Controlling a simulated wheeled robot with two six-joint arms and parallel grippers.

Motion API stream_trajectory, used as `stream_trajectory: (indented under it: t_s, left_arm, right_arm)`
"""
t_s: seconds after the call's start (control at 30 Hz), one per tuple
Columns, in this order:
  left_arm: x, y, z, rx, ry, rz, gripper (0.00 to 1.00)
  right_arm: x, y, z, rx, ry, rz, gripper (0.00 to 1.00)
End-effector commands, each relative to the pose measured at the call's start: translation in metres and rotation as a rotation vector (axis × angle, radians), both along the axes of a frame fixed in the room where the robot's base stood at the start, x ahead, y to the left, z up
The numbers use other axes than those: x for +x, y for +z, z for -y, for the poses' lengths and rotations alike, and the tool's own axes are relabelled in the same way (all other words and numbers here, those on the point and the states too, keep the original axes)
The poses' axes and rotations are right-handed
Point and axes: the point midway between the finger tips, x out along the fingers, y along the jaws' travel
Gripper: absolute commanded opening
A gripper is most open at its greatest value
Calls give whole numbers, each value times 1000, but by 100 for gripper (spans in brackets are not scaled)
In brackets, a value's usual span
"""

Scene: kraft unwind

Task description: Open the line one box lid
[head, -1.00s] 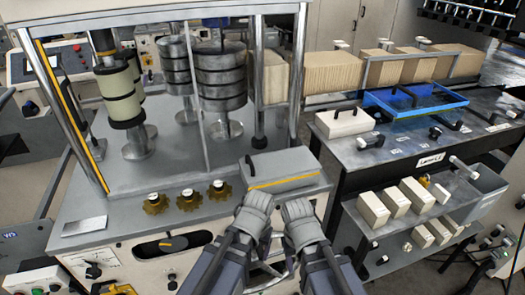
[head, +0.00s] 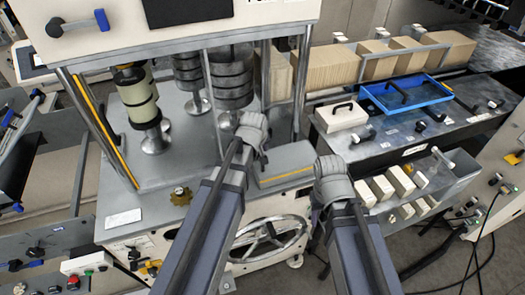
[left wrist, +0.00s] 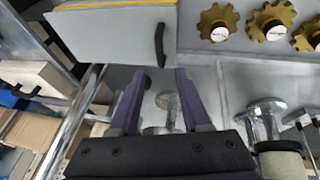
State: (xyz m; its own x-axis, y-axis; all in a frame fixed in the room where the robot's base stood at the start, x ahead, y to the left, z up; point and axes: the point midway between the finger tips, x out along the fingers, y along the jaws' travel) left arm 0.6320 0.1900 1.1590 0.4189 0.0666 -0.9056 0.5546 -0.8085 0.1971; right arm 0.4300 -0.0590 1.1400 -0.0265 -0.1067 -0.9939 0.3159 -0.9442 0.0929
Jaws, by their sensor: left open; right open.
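A grey box (head: 286,163) with a yellow stripe along its front edge sits on the machine deck, lid down as far as I can see. In the left wrist view its flat grey lid (left wrist: 115,35) carries a black bar handle (left wrist: 160,45) near one edge. My left gripper (left wrist: 161,76) is open and empty, its two purple fingers apart and pointing toward the handle, without visible contact. In the head view my left wrist (head: 250,130) is at the box's left end and hides the handle. My right wrist (head: 332,170) is at the right end; its fingers are hidden.
Upright posts and stacked dark rolls (head: 232,80) stand behind and left of the box. A black-topped table (head: 400,140) on the right holds a blue tray (head: 440,101) and a cream block (head: 341,117). Gold knobs (left wrist: 270,20) show near the box.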

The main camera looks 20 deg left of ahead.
Motion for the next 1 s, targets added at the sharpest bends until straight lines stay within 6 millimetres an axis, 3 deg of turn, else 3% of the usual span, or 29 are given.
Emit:
stream_trajectory:
  t_s: [0.27,0.8,1.0]
  left_arm:
    - [3,-10,0,0,-2,-1,47]
    - [30,-69,-4,1,-3,-1,47]
    - [33,-73,-5,1,-3,-1,47]
  right_arm:
    - [0,-10,0,0,-1,0,50]
    - [0,-69,0,-1,5,1,50]
    - [0,-73,0,-1,7,1,50]
